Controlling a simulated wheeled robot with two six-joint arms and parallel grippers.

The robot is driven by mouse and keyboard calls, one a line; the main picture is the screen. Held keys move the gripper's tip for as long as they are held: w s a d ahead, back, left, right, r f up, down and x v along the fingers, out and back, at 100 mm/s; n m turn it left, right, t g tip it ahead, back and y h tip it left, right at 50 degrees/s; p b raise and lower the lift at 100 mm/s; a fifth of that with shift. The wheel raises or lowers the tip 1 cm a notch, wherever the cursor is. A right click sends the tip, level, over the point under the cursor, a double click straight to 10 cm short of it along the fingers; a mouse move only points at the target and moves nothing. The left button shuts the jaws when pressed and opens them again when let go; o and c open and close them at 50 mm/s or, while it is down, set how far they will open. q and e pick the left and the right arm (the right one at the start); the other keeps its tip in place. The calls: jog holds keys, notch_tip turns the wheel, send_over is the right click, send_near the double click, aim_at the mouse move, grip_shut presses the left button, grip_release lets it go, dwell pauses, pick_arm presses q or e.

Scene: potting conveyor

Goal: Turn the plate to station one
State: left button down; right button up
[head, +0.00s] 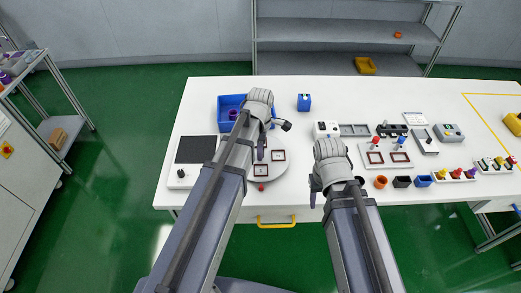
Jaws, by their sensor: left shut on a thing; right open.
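The round grey-white plate (284,186) lies on the white table. My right gripper (314,190) is open and empty, right of the plate near the table's front edge.
A blue bin (228,104) stands behind the plate, and a dark panel (195,149) lies left of it. A white board with red frames (386,161), orange, black and blue cups and several coloured pegs stand at the right.

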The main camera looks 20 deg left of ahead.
pick_arm(q)
jog(key=c, duration=0.9)
grip_release()
notch_tip(320, 180, up, 8)
jog(key=p, duration=0.8)
jog(key=shift+f, duration=0.1)
jog(key=s+d+m, duration=0.3)
jog(key=s+m, duration=0.1)
jog(key=m, duration=0.3)
jog(key=s+d+m, duration=0.4)
jog(key=s+m, duration=0.1)
jog(key=m, duration=0.3)
jog(key=s+d+m+y, duration=0.1)
jog(key=s+d+m, duration=0.2)
jog(key=s+m, duration=0.2)
jog(key=shift+s+d+m, duration=0.1)
jog(key=shift+d+m, duration=0.05)
jog(key=shift+m, duration=0.7)
jog(key=shift+s+d+m, duration=0.1)
jog(key=shift+m, duration=0.75)
